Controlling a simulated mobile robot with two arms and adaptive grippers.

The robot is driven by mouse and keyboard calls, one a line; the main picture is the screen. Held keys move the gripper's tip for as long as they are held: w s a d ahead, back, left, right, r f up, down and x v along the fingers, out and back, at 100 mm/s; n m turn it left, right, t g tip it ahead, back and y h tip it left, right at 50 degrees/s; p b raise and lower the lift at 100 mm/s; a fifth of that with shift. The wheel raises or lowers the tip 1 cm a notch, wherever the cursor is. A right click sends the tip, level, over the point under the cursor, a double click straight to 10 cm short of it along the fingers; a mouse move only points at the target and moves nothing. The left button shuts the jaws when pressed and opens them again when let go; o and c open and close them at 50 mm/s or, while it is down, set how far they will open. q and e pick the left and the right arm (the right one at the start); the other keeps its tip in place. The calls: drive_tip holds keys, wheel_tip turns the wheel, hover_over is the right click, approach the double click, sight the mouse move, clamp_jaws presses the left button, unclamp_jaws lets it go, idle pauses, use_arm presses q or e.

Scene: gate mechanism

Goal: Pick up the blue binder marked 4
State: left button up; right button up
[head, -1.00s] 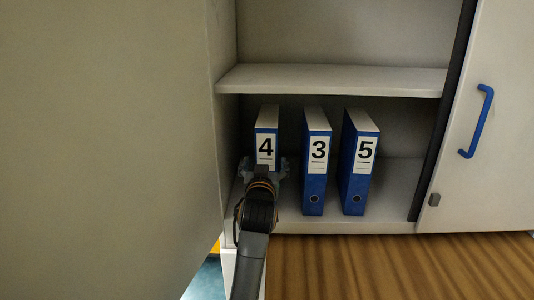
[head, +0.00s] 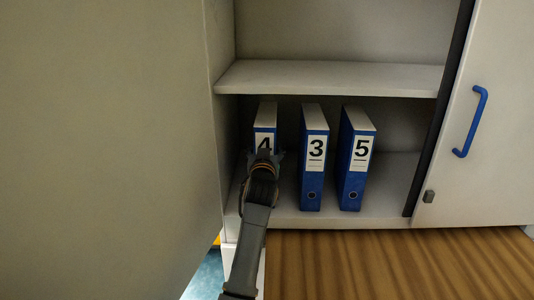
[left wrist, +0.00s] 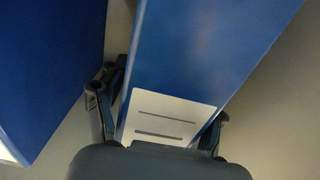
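The blue binder marked 4 (head: 266,121) stands upright on the lower shelf, leftmost of the binders. My left gripper (head: 264,157) is at its front and hides the lower part of its label and spine. In the left wrist view the binder (left wrist: 205,50) lies between the two fingers of my left gripper (left wrist: 165,98), one on each side. The fingers are spread and close to its sides; firm contact is not clear. My right gripper is in neither view.
Binder 3 (head: 314,170) and binder 5 (head: 355,175) stand to the right, with a narrow gap beside binder 4. An upper shelf board (head: 335,78) is above. A cabinet side or door (head: 110,150) is close on the left. A wooden surface (head: 400,262) is in front.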

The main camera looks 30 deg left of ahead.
use_arm(q)
drive_tip(key=c, duration=1.1)
drive_tip(key=shift+r, duration=0.1)
clamp_jaws()
drive_tip(key=shift+r, duration=0.1)
